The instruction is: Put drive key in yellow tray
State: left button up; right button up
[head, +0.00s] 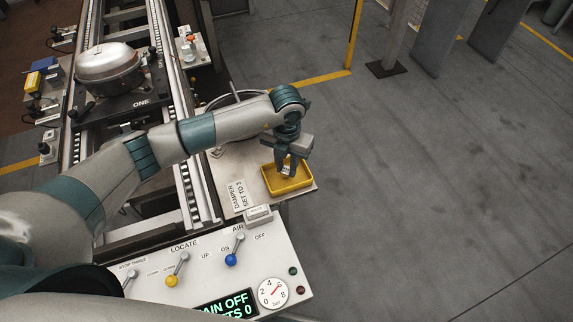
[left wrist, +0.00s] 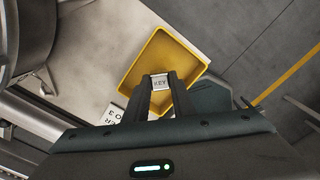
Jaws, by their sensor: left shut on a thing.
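The yellow tray (head: 272,189) sits on a pale shelf beside the conveyor in the head view, and it also shows in the left wrist view (left wrist: 135,77). My left gripper (head: 287,170) is over the tray, pointing down, shut on the drive key. The key (left wrist: 160,82) shows as a small pale block marked KEY between the fingertips in the left wrist view, with the tray behind it. Whether the key touches the tray floor I cannot tell. My right gripper is not in view.
A control panel (head: 222,272) with levers and a dial stands at the front. A small white box (head: 258,215) sits near the shelf's front edge. A compressor (head: 108,64) rests on a pallet on the conveyor at left. The floor to the right is open.

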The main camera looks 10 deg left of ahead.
aim_at(287, 169)
pick_arm(q)
jog(key=shift+f, duration=0.2)
jog(key=o, duration=1)
jog(key=shift+r, duration=0.1)
jog(key=shift+r, duration=0.25)
jog(key=shift+r, duration=0.35)
jog(key=shift+r+b, duration=2.25)
jog(key=shift+r, duration=3.35)
